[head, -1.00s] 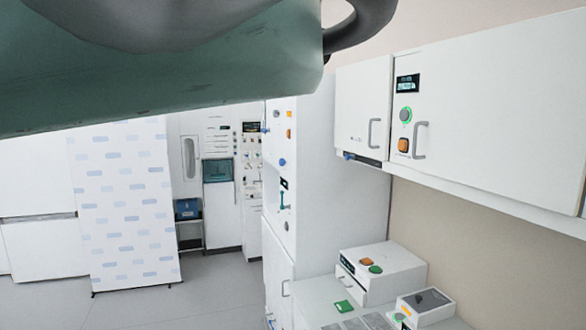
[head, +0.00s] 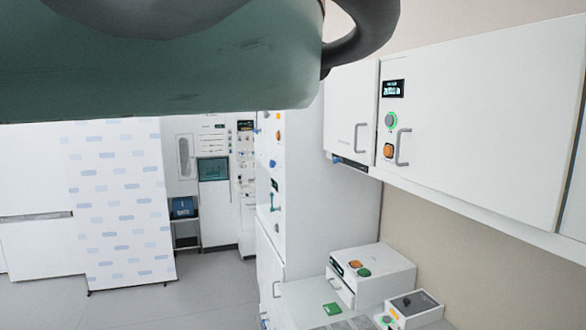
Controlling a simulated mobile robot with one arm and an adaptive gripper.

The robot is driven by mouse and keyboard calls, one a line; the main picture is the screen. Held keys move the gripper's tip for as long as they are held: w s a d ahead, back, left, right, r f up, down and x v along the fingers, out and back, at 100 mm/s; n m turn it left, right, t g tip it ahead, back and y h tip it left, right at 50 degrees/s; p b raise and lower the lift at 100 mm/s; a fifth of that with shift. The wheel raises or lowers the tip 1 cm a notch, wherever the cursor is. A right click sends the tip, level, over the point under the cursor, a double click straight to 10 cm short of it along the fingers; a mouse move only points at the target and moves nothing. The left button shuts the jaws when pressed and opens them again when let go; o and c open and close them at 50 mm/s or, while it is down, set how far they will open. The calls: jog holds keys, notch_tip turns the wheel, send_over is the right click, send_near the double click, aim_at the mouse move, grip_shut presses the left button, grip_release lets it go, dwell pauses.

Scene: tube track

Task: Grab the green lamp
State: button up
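No plain lamp stands out, and I cannot tell which green thing is the green lamp. A round green-ringed light (head: 391,120) is on the wall cabinet, above an orange button (head: 389,150). A round green button (head: 363,272) sits on a white box on the counter, beside an orange one. A flat green block (head: 332,309) lies on the counter in front of that box. A large grey-green body with a dark curved cable or handle fills the top left, very close; it seems to be part of my arm. My gripper is not in view.
White wall cabinets (head: 470,120) run along the right above the counter. A white box (head: 375,270) and a smaller device (head: 414,308) stand on the counter. A tall white cabinet (head: 320,190) stands at its far end. A patterned panel (head: 118,200) stands left; grey floor (head: 215,295) is open between.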

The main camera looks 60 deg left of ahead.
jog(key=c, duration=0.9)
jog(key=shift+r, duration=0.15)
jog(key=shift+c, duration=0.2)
